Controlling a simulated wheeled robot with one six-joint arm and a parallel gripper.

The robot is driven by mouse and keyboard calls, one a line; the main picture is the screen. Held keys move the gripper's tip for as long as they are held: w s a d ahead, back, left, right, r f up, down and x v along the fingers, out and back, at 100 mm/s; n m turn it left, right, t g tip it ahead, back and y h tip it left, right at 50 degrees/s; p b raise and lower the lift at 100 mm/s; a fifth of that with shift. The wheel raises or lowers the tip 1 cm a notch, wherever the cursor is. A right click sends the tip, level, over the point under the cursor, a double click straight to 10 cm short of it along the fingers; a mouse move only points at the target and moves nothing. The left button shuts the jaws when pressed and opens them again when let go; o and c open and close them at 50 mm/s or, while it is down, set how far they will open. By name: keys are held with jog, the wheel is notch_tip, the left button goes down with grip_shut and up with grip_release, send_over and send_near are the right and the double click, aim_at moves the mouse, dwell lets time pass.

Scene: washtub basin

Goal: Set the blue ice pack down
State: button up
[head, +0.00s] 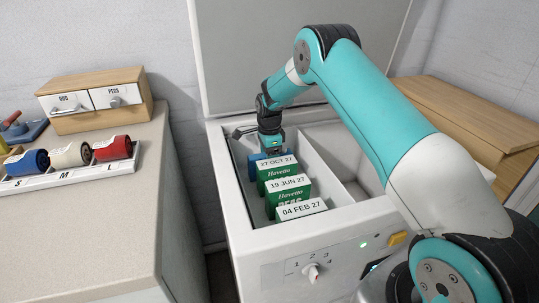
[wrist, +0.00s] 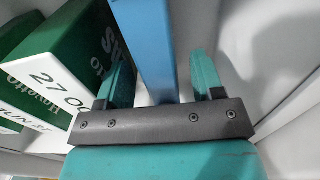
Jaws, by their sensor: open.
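The blue ice pack (head: 253,160) stands upright in the left compartment of the white chest (head: 236,205), at its back end behind the green boxes. In the wrist view the ice pack (wrist: 148,45) rises between my two fingers. My gripper (head: 270,150) reaches down into that compartment. In the wrist view my gripper (wrist: 163,80) is open, one finger on each side of the pack, with a gap showing on the right side. Whether the left finger touches the pack, I cannot tell. The pack's lower part is hidden in the head view.
Green boxes with date labels stand in a row: 27 OCT 27 (head: 276,172), 19 JUN 27 (head: 287,190) and 04 FEB 27 (head: 301,210). A divider (head: 322,172) separates the right compartment, which looks empty where visible. A counter (head: 90,220) with rolls and small drawers stands left.

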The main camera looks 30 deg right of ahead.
notch_tip(320, 180, up, 12)
jog(key=r, duration=0.1)
jog(key=s+a+r+n, duration=0.6)
jog(key=a+r, duration=0.1)
jog(key=s+a+r+n+y, duration=0.1)
jog(key=s+a+r+n, duration=0.1)
jog(key=s+a+n, duration=0.2)
jog(key=s+a+r+n+y, duration=0.1)
jog(key=s+a+n, duration=0.4)
jog(key=s+n, duration=0.5)
jog(key=s+a+r+n+y, duration=0.2)
jog(key=s+n, duration=0.5)
jog(key=s, duration=1.2)
jog(key=shift+s+a+r, duration=0.4)
jog(key=shift+a+r, duration=0.1)
jog(key=shift+a, duration=0.7)
